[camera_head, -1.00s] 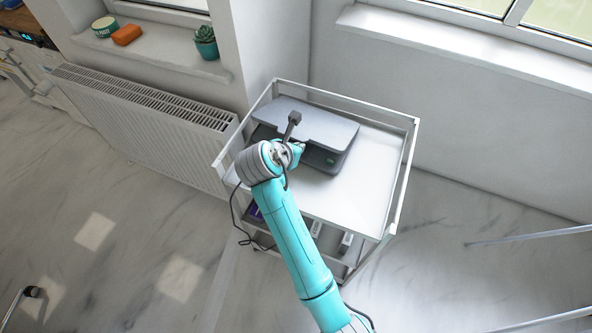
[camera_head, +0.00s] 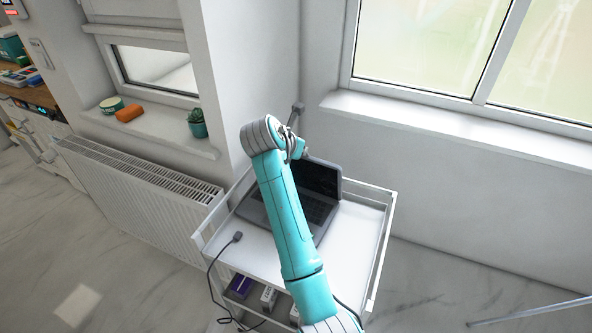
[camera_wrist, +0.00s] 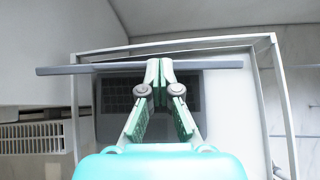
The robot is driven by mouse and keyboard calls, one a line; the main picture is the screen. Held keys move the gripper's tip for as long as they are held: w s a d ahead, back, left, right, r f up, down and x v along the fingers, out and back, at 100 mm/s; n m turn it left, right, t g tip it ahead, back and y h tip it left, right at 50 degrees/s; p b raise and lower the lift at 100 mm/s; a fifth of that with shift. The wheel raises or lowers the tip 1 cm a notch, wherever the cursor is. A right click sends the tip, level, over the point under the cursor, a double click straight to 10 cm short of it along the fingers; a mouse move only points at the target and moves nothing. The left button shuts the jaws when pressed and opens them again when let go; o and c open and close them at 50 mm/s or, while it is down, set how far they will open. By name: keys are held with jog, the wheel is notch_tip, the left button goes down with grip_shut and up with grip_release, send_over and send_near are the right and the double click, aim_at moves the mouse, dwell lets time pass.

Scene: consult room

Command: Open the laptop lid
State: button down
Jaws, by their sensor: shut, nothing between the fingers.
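The grey laptop (camera_head: 256,208) stands on the white trolley. Its lid (camera_head: 322,178) is raised, with the dark screen and part of the keyboard showing; my arm hides the middle. In the head view my arm mostly hides the fingers.
The trolley's raised rail (camera_head: 381,240) runs around its top. A plug (camera_head: 238,237) with a dark cable lies at its left front. A radiator (camera_head: 135,190) is close on the left, and a wall with a window sill (camera_head: 440,125) is behind. The trolley top's right side is clear.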

jog(key=w+d+r, duration=0.1)
jog(key=w+d, duration=0.2)
jog(key=w, duration=0.3)
jog(key=shift+w+r, duration=0.15)
jog(key=shift+w, duration=0.1)
dwell(0.3)
